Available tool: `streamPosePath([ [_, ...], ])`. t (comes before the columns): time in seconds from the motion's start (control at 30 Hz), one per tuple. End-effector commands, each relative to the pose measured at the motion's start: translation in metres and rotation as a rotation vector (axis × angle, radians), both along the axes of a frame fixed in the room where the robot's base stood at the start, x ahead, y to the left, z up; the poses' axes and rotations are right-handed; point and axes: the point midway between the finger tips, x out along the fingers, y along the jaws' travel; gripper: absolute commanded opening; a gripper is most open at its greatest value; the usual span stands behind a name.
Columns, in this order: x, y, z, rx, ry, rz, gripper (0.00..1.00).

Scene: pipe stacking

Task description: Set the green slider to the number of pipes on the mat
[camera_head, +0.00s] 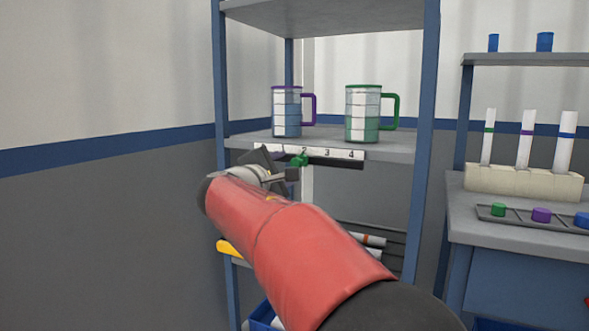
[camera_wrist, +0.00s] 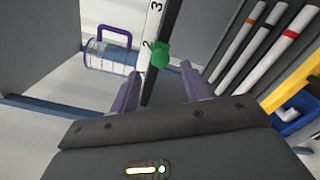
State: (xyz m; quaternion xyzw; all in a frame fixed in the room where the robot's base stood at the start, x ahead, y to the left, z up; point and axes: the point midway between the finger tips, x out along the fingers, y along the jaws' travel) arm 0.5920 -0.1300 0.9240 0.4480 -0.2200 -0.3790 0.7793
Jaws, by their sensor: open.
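The green slider (camera_head: 300,160) is a knob on the numbered strip (camera_head: 338,154) along the shelf's front edge, just under the 2. In the wrist view the green slider (camera_wrist: 160,53) is beside the 2, with the 3 farther up. My gripper (camera_wrist: 163,90) is open, with its fingers on either side of the strip's near end. The knob shows just beyond the fingertips; I cannot tell if they touch it.
A purple-handled mug (camera_head: 287,110) and a green-handled mug (camera_head: 362,115) stand on the shelf above the strip. A blue bin (camera_wrist: 297,108) and a yellow part (camera_wrist: 296,80) are at the wrist view's right. A bench with a tube rack (camera_head: 520,182) is at the right.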

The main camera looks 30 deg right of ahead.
Motion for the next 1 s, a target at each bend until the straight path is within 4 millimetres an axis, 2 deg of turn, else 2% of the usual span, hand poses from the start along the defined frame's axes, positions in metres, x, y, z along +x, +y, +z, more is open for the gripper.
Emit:
streamPosePath([
  [0.2,0.022,-0.031,0.000,0.003,0.001,-0.005,0.46],
  [0.33,0.032,-0.042,0.000,0.004,0.000,-0.003,0.46],
  [0.73,0.037,-0.049,-0.001,0.004,0.000,-0.001,0.46],
  [1.0,0.037,-0.049,-0.001,0.004,0.000,-0.001,0.11],
])
